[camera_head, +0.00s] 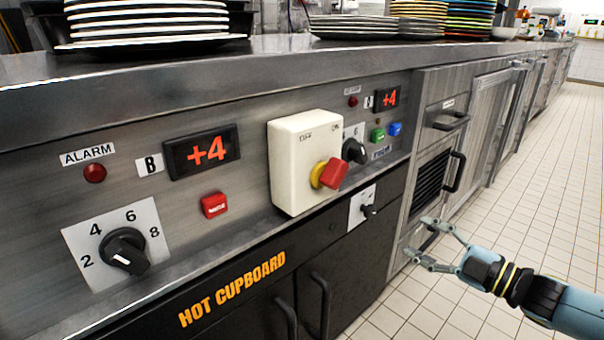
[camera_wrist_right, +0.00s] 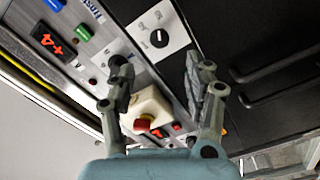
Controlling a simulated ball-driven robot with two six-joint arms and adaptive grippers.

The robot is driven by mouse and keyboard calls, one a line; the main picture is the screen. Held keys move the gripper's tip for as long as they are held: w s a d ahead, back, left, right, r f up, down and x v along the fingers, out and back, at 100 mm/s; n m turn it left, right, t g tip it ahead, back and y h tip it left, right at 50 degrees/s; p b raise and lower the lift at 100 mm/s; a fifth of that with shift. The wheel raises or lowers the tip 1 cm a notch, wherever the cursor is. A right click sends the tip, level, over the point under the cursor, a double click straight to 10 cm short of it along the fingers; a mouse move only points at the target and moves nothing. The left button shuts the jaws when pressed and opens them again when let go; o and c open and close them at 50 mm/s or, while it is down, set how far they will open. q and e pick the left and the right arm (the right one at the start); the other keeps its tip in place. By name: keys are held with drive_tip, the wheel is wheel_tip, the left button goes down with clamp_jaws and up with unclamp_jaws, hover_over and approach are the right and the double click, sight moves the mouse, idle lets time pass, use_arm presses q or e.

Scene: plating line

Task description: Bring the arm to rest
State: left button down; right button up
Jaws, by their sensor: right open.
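My right gripper (camera_head: 428,245) is at the lower right of the head view, in front of the counter's cabinet fronts. Its fingers are spread apart with nothing between them. In the right wrist view the two fingers of the same gripper (camera_wrist_right: 160,85) stand apart, with the control panel beyond them. The arm comes in from the lower right over the tiled floor. My left gripper does not show in either view.
The counter front carries a white switch box (camera_head: 295,160) with a red and yellow knob, black dials (camera_head: 124,250) and red displays (camera_head: 201,151). Stacked plates (camera_head: 148,20) stand on top. The tiled floor (camera_head: 540,190) at right is clear.

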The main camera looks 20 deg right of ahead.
drive_tip(key=s+a+f+m+g+h, duration=0.4)
drive_tip(key=s+f+m+g, duration=0.15)
drive_tip(key=s+f, duration=0.55)
drive_tip(key=s+a+f+m+g+h, duration=0.4)
drive_tip(key=s+f+m, duration=0.3)
drive_tip(key=s+f, duration=0.45)
use_arm(q)
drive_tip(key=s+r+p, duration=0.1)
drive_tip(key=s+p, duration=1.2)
drive_tip(key=p, duration=0.2)
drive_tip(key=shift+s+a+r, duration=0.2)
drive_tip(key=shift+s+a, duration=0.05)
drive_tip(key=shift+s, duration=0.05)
use_arm(e)
drive_tip(key=s+a+f+m+g, duration=0.1)
drive_tip(key=s+m+g, duration=0.2)
drive_tip(key=s, duration=2.2)
drive_tip(key=g, duration=0.3)
drive_tip(key=shift+a+g, duration=0.35)
drive_tip(key=shift+a, duration=0.05)
drive_tip(key=shift+m, duration=0.25)
